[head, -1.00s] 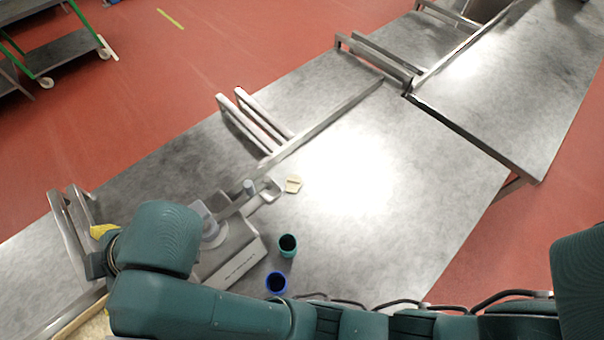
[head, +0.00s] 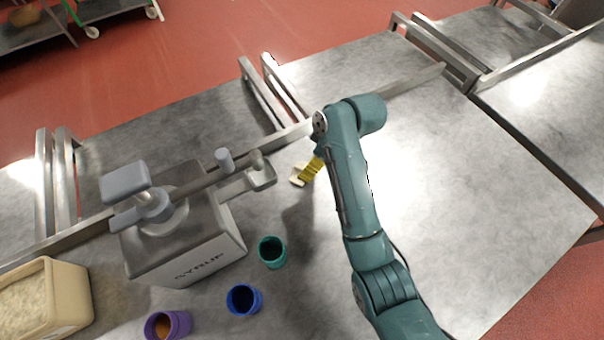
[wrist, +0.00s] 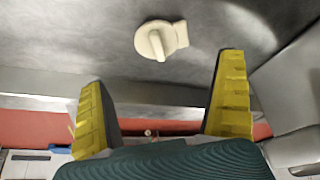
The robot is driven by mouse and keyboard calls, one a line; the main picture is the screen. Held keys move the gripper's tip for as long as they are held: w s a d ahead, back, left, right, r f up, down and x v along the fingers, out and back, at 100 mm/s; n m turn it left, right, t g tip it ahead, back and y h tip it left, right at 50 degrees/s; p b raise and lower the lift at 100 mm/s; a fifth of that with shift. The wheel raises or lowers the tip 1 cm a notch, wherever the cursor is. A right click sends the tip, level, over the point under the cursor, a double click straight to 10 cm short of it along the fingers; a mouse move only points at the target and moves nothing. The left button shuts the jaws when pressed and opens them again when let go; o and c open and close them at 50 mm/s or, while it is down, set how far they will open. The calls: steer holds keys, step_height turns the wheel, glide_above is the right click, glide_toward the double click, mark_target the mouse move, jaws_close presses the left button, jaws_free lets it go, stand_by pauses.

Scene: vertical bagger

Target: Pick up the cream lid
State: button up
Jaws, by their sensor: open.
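The cream lid (wrist: 162,39) lies on the grey metal table, a flat disc with a raised bar handle across it. In the wrist view it is at the top centre, beyond and between my open fingertips, apart from both. In the head view the lid (head: 298,176) shows at the left of my gripper (head: 312,169), whose yellow finger partly covers it. My gripper (wrist: 165,68) is open and empty, with its yellow ridged fingers spread wide in the wrist view.
The syrup dispenser (head: 185,235) stands left of the lid, its spout end (head: 262,175) close by. A green cup (head: 272,251), a blue cup (head: 243,299), a purple cup (head: 168,324) and a cream tub (head: 75,300) stand nearer. A metal rail (head: 405,83) runs behind. Table at right is clear.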

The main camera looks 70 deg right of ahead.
mark_target(302, 168)
steer(key=b+x, duration=0.1)
steer(key=x, duration=0.8)
steer(key=shift+w+d+f, duration=0.1)
steer(key=shift+d+f, duration=0.05)
steer(key=shift+c, duration=0.2)
steer(key=c, duration=0.9)
